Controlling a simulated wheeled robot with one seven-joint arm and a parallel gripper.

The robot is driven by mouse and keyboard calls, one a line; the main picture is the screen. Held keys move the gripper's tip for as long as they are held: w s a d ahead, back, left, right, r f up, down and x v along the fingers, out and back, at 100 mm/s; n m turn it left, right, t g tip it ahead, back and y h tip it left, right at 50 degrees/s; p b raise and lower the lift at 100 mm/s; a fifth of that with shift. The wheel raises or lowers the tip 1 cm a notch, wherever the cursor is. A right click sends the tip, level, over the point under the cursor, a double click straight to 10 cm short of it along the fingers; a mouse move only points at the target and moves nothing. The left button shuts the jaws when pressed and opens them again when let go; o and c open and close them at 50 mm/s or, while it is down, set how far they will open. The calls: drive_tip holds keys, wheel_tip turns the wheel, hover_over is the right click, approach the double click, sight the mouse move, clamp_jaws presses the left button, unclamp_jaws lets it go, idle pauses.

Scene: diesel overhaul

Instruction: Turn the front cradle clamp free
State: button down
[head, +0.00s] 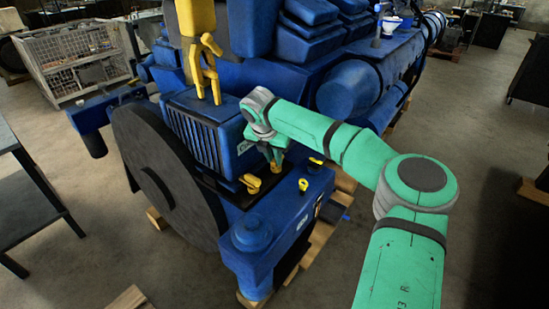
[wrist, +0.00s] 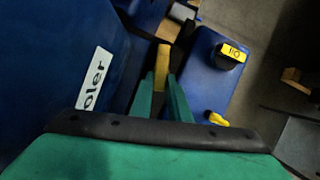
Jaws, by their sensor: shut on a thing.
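My gripper (head: 272,160) reaches down beside the blue cooler (head: 205,128) at the engine's front. In the wrist view, my green fingers (wrist: 163,85) are closed around an upright yellow clamp handle (wrist: 163,62), close to the cooler's wall. Its lower part is hidden by the fingers, and I cannot tell how far it is turned. Another yellow clamp handle (head: 250,183) sits at the cooler's lower front corner, apart from my gripper. The pictures do not show plainly which of these is the front cradle clamp.
A blue bracket (head: 275,223) beside the cooler carries small yellow-topped fittings (head: 303,185). A black disc (head: 160,180) stands on the left. A yellow hook (head: 207,75) hangs over the cooler. A wire crate (head: 75,60) stands back left.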

drive_tip(key=c, duration=1.7)
unclamp_jaws()
drive_tip(key=shift+r, duration=0.1)
drive_tip(key=v, duration=1)
drive_tip(key=shift+s+r, duration=0.2)
drive_tip(key=shift+r, duration=0.1)
